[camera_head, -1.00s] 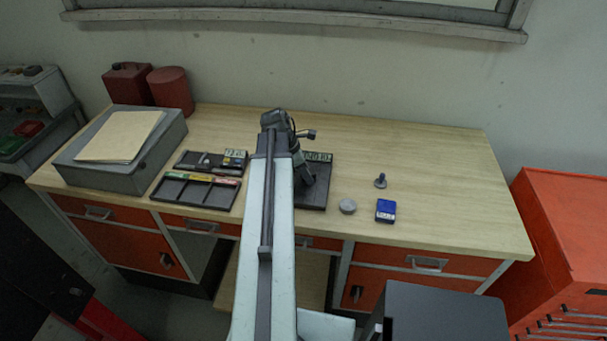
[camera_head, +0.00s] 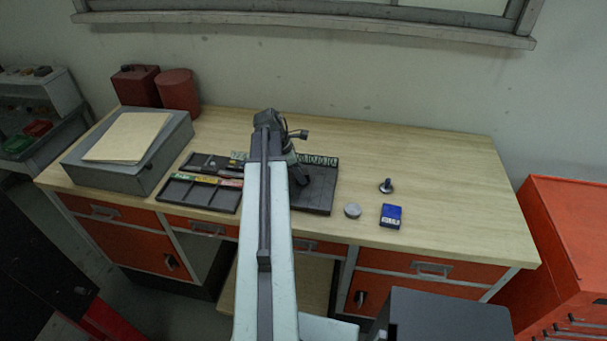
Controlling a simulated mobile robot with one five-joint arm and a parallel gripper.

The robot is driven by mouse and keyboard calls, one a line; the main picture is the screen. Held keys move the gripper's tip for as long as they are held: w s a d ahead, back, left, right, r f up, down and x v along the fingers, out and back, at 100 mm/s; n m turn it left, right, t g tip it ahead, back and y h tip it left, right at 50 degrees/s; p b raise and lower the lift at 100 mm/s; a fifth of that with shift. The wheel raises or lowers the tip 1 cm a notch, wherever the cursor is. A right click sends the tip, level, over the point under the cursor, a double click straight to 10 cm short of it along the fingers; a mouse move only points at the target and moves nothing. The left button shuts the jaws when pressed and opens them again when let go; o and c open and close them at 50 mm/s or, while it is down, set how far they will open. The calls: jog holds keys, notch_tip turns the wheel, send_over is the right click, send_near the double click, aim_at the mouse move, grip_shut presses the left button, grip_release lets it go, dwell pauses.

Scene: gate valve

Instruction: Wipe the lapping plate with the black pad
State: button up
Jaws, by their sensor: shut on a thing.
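A dark, flat square plate (camera_head: 318,193) lies near the middle of the bench, with a row of small marked pieces along its back edge. It may be the lapping plate, but I cannot tell for sure. My gripper (camera_head: 298,172) points down over its left part, mostly hidden behind my arm. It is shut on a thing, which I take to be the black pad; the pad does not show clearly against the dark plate. Whether the pad touches the plate cannot be seen.
Left of my arm are two dark trays (camera_head: 187,203) with small parts. A grey box (camera_head: 108,178) with paper on top stands farther left, before red containers (camera_head: 178,93). A grey disc (camera_head: 352,211), a small knob (camera_head: 386,186) and a blue box (camera_head: 391,216) sit right. The bench's right end is clear.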

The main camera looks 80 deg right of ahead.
jog(key=shift+w+a, duration=0.15)
jog(key=shift+w, duration=1.5)
jog(key=shift+w+a, duration=0.1)
jog(key=shift+w, duration=1.5)
notch_tip(320, 180, up, 6)
jog(key=p, duration=0.5)
jog(key=shift+d+f+p, duration=0.1)
jog(key=shift+p, duration=0.3)
notch_tip(320, 180, up, 3)
jog(key=p, duration=0.3)
